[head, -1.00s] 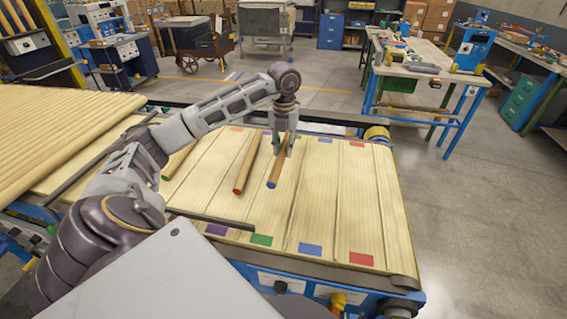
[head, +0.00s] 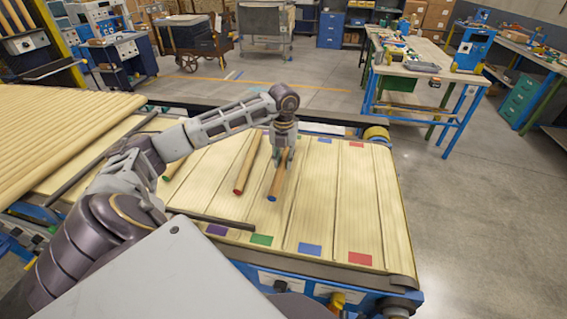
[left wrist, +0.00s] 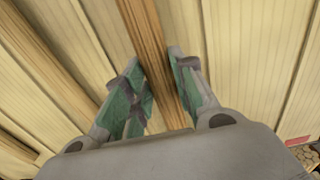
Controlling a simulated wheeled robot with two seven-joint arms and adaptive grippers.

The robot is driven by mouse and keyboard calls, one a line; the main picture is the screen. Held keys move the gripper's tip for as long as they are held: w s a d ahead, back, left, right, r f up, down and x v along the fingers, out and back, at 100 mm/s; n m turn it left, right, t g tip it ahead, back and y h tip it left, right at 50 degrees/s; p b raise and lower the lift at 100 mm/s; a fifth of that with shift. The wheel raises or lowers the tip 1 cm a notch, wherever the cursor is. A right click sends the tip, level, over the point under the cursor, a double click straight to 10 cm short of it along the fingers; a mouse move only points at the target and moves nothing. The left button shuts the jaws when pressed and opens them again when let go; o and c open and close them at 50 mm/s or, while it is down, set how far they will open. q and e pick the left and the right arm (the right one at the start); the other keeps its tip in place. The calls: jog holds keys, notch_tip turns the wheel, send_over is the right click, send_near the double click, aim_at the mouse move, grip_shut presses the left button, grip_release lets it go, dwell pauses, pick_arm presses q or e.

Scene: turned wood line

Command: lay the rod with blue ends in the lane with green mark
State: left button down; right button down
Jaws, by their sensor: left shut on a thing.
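The rod with blue ends (head: 278,183) shows in the head view, its blue end toward me. My left gripper (head: 284,157) is shut on it near its far part. In the left wrist view the rod (left wrist: 160,60) runs between the two fingers (left wrist: 158,88). The rod appears over the lane with the green mark (head: 261,240), roughly along the lane. I cannot tell whether it touches the lane surface. My right gripper is not in view.
A rod with red ends (head: 246,166) lies just left of it, and a green-ended rod (head: 179,162) farther left. Neighbouring lanes have purple (head: 216,229), blue (head: 309,249) and red (head: 360,258) marks. The blue and red lanes are clear. A dark bar (head: 212,218) crosses at the left.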

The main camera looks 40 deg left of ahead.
aim_at(284, 159)
pick_arm(q)
jog(key=shift+f, duration=0.9)
jog(key=shift+f, duration=0.2)
jog(key=c, duration=1.2)
grip_release()
jog(key=shift+o, duration=0.2)
jog(key=shift+r, duration=0.2)
notch_tip(284, 159, up, 8)
jog(key=shift+f+b, duration=0.2)
jog(key=shift+b, duration=0.4)
jog(key=shift+r, duration=2.2)
